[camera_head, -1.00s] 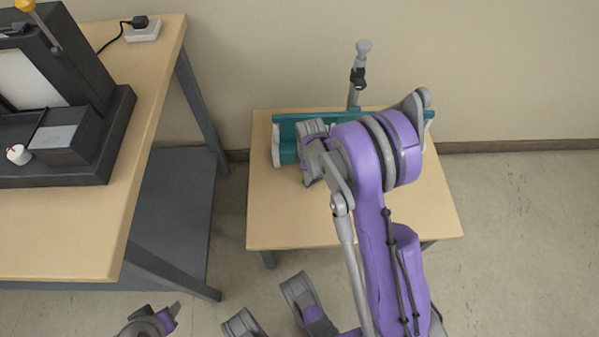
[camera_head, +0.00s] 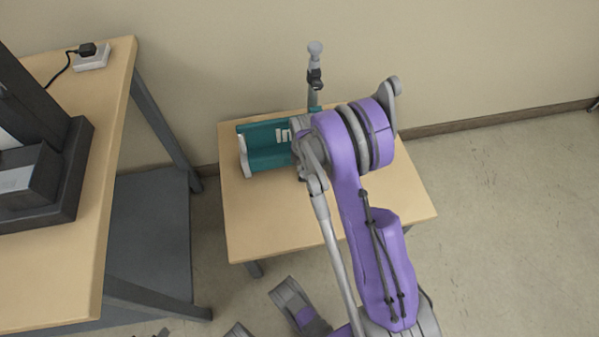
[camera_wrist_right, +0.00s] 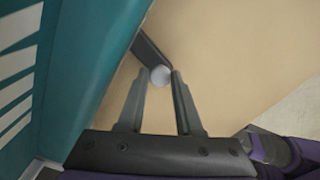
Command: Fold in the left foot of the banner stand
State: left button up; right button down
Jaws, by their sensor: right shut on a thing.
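The banner stand (camera_head: 268,156) is a teal base with white lettering and a pale left end cap, lying on a small wooden table. A grey post (camera_head: 314,68) stands behind it. My right gripper (camera_head: 299,150) is at the front of the base; my arm hides its fingers and the stand's right part. In the right wrist view, my right gripper (camera_wrist_right: 159,73) is shut on a foot (camera_wrist_right: 150,56), a dark bar with a pale round end, which slants out from the teal base. My left gripper (camera_head: 162,333) shows only as a dark tip at the bottom edge.
The small table (camera_head: 270,215) has bare top in front of the stand. A larger workbench (camera_head: 60,270) with a dark machine (camera_head: 40,180) and a white power socket (camera_head: 92,57) stands to the left. Open floor (camera_head: 500,220) lies to the right.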

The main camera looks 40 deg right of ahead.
jog(key=shift+d, duration=0.25)
dwell(0.3)
jog(key=c, duration=0.6)
grip_release()
jog(key=shift+a, duration=0.1)
